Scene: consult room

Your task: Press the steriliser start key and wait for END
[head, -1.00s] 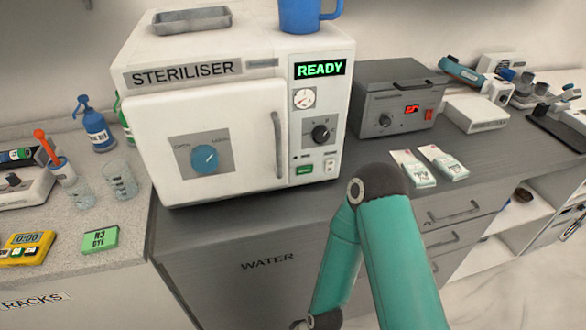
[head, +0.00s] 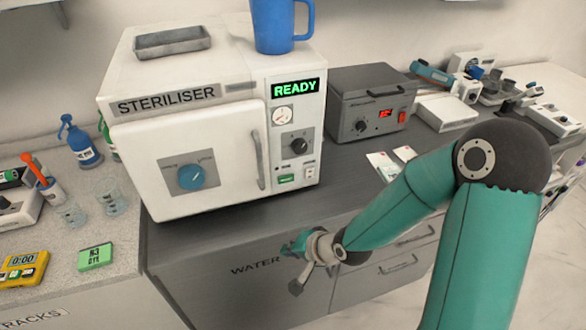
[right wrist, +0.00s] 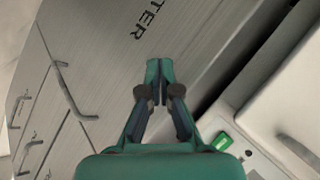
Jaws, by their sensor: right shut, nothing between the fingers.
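The white steriliser (head: 238,150) stands on the grey counter with its door shut. Its display (head: 295,88) reads READY in green letters. A green key (head: 287,179) sits low on its right-hand panel; it also shows in the right wrist view (right wrist: 222,141). My right gripper (head: 290,248) is shut and empty in front of the counter's front face, below and apart from the key. In the right wrist view its fingertips (right wrist: 153,68) are together near the WATER lettering. My left gripper is not in view.
A blue mug (head: 278,25) and a metal tray (head: 172,42) rest on the steriliser. A grey box with a red display (head: 365,110) stands to its right. Two white packets (head: 383,165) lie on the counter, partly behind my right arm. A yellow timer (head: 22,269) is at left.

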